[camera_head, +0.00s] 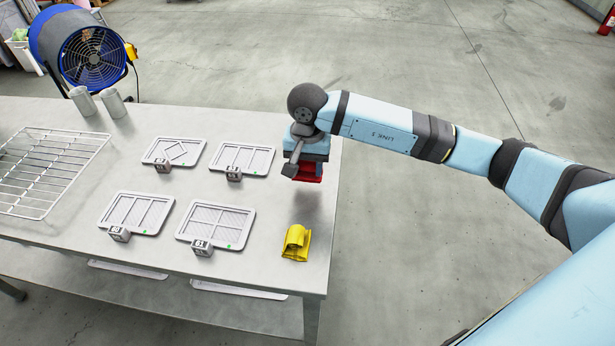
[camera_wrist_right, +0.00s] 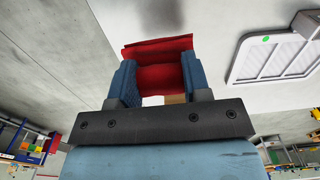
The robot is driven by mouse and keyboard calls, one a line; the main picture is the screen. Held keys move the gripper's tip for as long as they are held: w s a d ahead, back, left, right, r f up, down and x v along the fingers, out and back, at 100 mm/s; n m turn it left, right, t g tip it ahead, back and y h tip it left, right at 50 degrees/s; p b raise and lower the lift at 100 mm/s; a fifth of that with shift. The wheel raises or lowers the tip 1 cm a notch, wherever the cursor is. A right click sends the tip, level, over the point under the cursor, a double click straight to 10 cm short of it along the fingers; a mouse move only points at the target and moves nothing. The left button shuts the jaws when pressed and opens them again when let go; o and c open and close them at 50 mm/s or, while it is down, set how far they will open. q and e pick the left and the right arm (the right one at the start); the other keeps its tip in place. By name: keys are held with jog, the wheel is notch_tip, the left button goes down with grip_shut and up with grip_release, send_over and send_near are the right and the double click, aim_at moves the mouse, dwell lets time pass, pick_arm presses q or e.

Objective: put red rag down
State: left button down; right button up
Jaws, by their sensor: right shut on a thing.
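The red rag (camera_head: 307,171) is a folded red cloth held under my right gripper (camera_head: 303,168) in the head view. It hangs above the right end of the grey table, with a soft shadow on the tabletop below it. In the right wrist view the red rag (camera_wrist_right: 160,62) sits between the two blue fingers of the right gripper (camera_wrist_right: 158,84), which is shut on it. The rag's lower side is partly hidden by the gripper. My left gripper is not in view.
A yellow folded rag (camera_head: 296,243) lies near the table's right edge. Several white framed panels (camera_head: 137,213) with number blocks lie left of it. A wire rack (camera_head: 50,165) and two grey cups (camera_head: 98,101) are further left. The table (camera_head: 270,215) is bare between the two rags.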

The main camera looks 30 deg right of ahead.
aim_at(308, 173)
notch_tip(308, 173, down, 4)
jog(key=shift+f, duration=0.2)
jog(key=shift+f, duration=0.1)
jog(key=o, duration=1)
jog(key=shift+o, duration=0.2)
